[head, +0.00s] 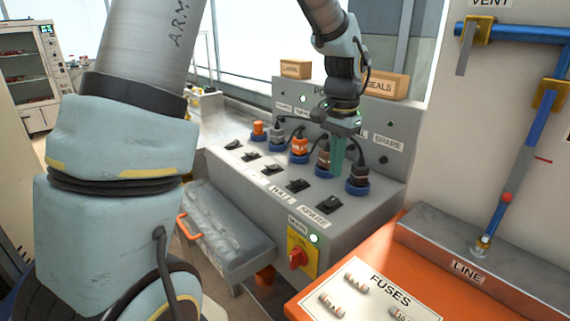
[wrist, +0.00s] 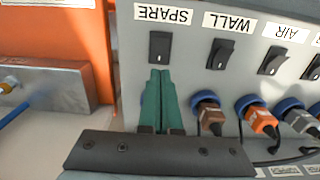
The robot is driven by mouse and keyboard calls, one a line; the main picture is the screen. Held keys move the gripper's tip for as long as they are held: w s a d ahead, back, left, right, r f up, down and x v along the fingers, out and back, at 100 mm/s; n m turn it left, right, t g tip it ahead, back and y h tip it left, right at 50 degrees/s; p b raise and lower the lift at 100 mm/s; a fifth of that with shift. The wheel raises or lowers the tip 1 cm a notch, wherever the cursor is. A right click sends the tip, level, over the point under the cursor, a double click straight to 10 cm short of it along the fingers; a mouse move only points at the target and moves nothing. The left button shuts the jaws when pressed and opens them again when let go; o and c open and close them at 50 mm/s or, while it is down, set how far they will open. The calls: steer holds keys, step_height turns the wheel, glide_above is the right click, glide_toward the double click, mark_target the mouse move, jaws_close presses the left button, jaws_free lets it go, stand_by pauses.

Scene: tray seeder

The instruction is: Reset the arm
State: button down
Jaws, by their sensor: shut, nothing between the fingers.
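My gripper (head: 338,168) hangs fingers-down over the grey socket panel (head: 225,165), among the plugs at its right end. Its green fingers are shut together with nothing between them. In the wrist view the gripper (wrist: 160,72) points at the black SPARE switch (wrist: 159,46), with its tips just short of it in the picture. I cannot tell whether the tips touch the panel. The fingers cover most of a blue socket behind them. My arm reaches over the panel from above.
A brown plug (head: 323,158) and a dark plug (head: 358,174) stand close beside the fingers. An orange plug (head: 299,146) is farther left. A red knob (head: 298,258) sits on the panel's front. An orange fuse bench (head: 290,307) and blue pipe (head: 520,165) are at right.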

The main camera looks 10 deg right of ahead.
steer(key=s+a+f+n, duration=0.1)
steer(key=a+n, duration=0.4)
steer(key=a, duration=1)
steer(key=s+a+f+n+t, duration=0.1)
steer(key=a+n, duration=0.5)
steer(key=a, duration=0.9)
steer(key=shift+s+f+t, duration=0.3)
steer(key=shift+s+f, duration=0.2)
steer(key=shift+s, duration=0.55)
steer(key=w+d+r+m+p, duration=0.1)
steer(key=d+r+m, duration=0.2)
steer(key=d, duration=0.7)
steer(key=w+d+r+m+g+p, duration=0.1)
steer(key=d+r+m, duration=0.3)
steer(key=d, duration=0.6)
steer(key=w+d+r+m+p, duration=0.2)
steer(key=d+r+m, duration=0.1)
steer(key=d, duration=0.8)
steer(key=shift+w+r+m+g, duration=0.2)
steer(key=shift+w+m+g, duration=0.1)
steer(key=shift+m, duration=0.2)
steer(key=shift+s+d+f+p, duration=0.1)
steer(key=shift+p, duration=0.2)
